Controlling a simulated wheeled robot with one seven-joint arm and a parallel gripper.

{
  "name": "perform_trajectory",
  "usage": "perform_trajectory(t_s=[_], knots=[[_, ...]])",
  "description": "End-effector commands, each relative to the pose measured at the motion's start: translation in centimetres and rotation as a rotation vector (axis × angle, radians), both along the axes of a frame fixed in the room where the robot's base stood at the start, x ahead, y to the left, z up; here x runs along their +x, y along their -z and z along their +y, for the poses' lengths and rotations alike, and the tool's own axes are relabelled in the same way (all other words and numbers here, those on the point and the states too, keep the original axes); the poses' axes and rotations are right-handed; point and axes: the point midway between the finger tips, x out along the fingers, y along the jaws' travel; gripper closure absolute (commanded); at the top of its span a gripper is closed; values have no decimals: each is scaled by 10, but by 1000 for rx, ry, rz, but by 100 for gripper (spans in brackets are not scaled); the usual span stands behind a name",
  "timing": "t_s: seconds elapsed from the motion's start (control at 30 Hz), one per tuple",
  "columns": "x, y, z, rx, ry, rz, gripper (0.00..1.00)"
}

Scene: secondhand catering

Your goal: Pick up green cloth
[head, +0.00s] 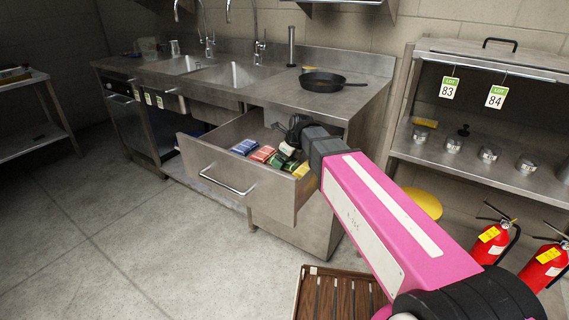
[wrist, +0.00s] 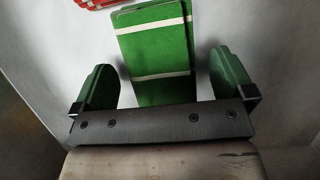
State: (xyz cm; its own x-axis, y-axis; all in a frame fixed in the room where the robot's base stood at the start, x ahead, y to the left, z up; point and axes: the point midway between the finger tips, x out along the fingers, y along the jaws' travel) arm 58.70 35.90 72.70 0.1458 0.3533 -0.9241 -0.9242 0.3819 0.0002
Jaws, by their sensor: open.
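The green cloth (wrist: 158,50) is a folded rectangle with white stripes, lying in the open drawer (head: 222,172). In the wrist view it lies between the two fingers of my gripper (wrist: 162,68), with a gap on each side. My gripper is open and empty. In the head view my gripper (head: 294,130) is dark and points down into the drawer from its right side. The green cloth (head: 287,148) shows there only in part, beside my gripper. I cannot tell the exact height of the fingers over the cloth.
A blue cloth (head: 244,146), a red cloth (head: 263,153) and a yellow cloth (head: 301,170) also lie in the drawer. The drawer walls stand close around. A black pan (head: 322,82) sits on the counter above. A wooden slatted crate (head: 335,296) is on the floor.

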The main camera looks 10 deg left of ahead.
Motion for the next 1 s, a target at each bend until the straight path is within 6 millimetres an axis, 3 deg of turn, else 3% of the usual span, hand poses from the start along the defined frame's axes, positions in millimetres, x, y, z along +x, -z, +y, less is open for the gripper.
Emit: perform_trajectory(t_s=[0.17,0.2,0.33,0.37,0.77,1.0], knots=[[0,0,0,0,0,0,0],[0,0,0,1,0,0,6],[0,0,0,1,0,0,49],[0,0,0,1,0,0,51],[0,-3,0,1,0,-1,55],[0,-22,0,1,0,-1,55]])
